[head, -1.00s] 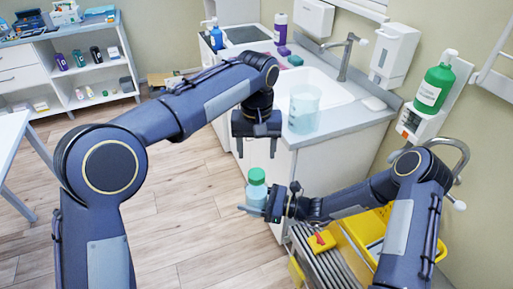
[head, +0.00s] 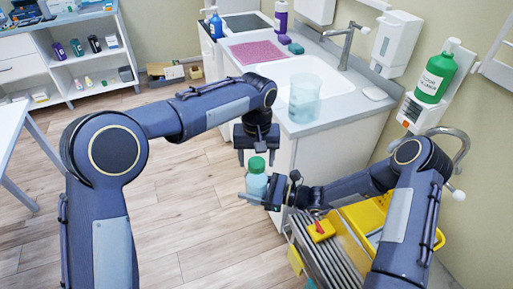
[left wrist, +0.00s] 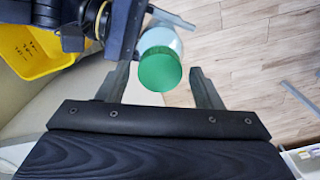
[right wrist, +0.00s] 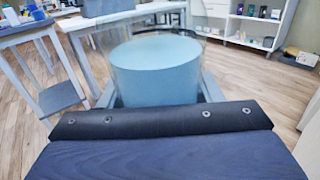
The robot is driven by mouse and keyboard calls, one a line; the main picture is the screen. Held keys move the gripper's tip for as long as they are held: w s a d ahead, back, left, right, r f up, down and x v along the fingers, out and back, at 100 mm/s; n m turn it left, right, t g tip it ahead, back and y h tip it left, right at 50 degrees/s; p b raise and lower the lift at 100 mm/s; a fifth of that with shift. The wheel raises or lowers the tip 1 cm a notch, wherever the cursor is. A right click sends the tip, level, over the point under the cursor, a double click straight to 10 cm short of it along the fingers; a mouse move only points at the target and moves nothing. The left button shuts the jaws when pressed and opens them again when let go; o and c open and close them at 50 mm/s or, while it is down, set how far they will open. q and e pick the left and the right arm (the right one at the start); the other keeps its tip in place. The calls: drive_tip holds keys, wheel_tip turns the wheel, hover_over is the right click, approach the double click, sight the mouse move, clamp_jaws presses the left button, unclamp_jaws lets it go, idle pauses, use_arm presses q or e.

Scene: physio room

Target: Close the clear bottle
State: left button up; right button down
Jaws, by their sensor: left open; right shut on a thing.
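The clear bottle (head: 256,185) holds pale blue liquid and stands upright above the floor in my right gripper (head: 254,198). A green cap (head: 256,164) sits on its top; I cannot tell how tightly. My right gripper is shut around the bottle's body, which fills the right wrist view (right wrist: 157,75). My left gripper (head: 256,158) points down from above, open, with its fingertips at about cap height. In the left wrist view the green cap (left wrist: 160,70) lies between the two spread fingers, with a gap on each side.
A counter with a sink (head: 331,76) stands behind, bearing a translucent beaker (head: 304,100) and a pink mat (head: 257,51). A cart with a yellow bin (head: 368,220) is below my right arm. Open wooden floor lies to the left.

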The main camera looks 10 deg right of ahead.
use_arm(q)
drive_tip(key=shift+f, duration=0.25)
drive_tip(key=c, duration=1)
drive_tip(key=m, duration=0.3)
drive_tip(key=shift+m, duration=0.4)
drive_tip(key=m, duration=0.4)
drive_tip(key=shift+m, duration=0.3)
drive_tip(key=o, duration=1.2)
drive_tip(key=shift+c, duration=0.2)
